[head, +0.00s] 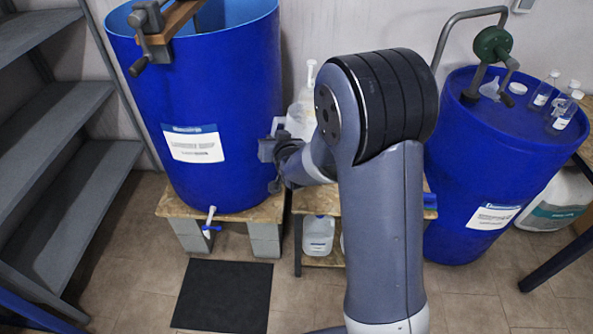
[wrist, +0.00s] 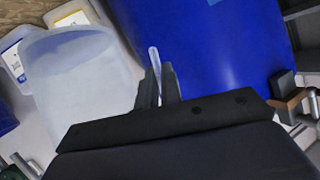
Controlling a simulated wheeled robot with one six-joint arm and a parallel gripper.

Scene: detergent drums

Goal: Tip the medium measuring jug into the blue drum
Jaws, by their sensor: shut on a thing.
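A translucent measuring jug (wrist: 75,95) stands large at the left of the wrist view. My gripper (wrist: 157,85) is shut on its narrow pale handle, which shows between the fingertips. In the head view my gripper (head: 277,150) is beside the right side of the open blue drum (head: 215,110), below its rim. My arm hides much of what is behind it there. The drum's blue wall also fills the right of the wrist view (wrist: 215,50). I cannot tell what the jug contains.
A crank tool (head: 152,38) is clamped on the open drum's rim. A second blue drum (head: 470,150) at right has a closed top with a green hand pump (head: 492,43) and small bottles. Grey shelves (head: 60,140) stand at left. A black mat (head: 222,296) lies in front.

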